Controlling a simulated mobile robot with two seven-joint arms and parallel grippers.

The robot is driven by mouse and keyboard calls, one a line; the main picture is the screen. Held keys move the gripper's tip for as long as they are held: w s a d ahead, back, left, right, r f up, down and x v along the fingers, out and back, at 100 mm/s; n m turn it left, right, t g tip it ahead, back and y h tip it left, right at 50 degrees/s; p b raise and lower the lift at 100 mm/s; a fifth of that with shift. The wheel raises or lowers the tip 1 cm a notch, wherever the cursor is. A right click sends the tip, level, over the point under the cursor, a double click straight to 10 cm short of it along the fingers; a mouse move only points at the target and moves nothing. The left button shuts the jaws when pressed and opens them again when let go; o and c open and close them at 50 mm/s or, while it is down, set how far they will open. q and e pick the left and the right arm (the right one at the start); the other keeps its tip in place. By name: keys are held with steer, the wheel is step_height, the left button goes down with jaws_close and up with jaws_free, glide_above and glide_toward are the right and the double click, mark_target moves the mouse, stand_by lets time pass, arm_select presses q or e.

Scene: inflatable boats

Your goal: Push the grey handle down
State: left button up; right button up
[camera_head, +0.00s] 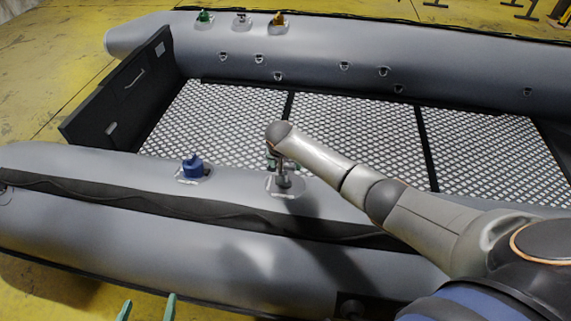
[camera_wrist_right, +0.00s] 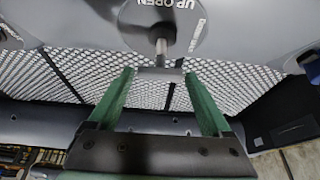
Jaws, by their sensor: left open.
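The grey handle (camera_head: 283,180) stands on the boat's near tube, partly hidden by my right arm in the head view. In the right wrist view, the grey handle (camera_wrist_right: 161,47) shows as a thin stem rising from a round base marked "UP OPEN". My right gripper (camera_wrist_right: 157,73) is open. Its green fingers are spread, with the handle's end near and between their tips; contact is unclear. In the head view, my right gripper (camera_head: 277,161) is mostly hidden behind its wrist. My left gripper (camera_head: 147,309) is open and empty at the bottom edge, away from the handle.
A blue handle (camera_head: 193,168) stands left of the grey one on the near tube. Green (camera_head: 204,17), grey (camera_head: 241,20) and orange (camera_head: 278,21) handles sit on the far tube (camera_head: 340,40). The boat's patterned floor (camera_head: 350,122) is clear. A black board (camera_head: 120,88) closes the left end.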

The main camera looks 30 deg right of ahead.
jaws_close()
stand_by(0.5)
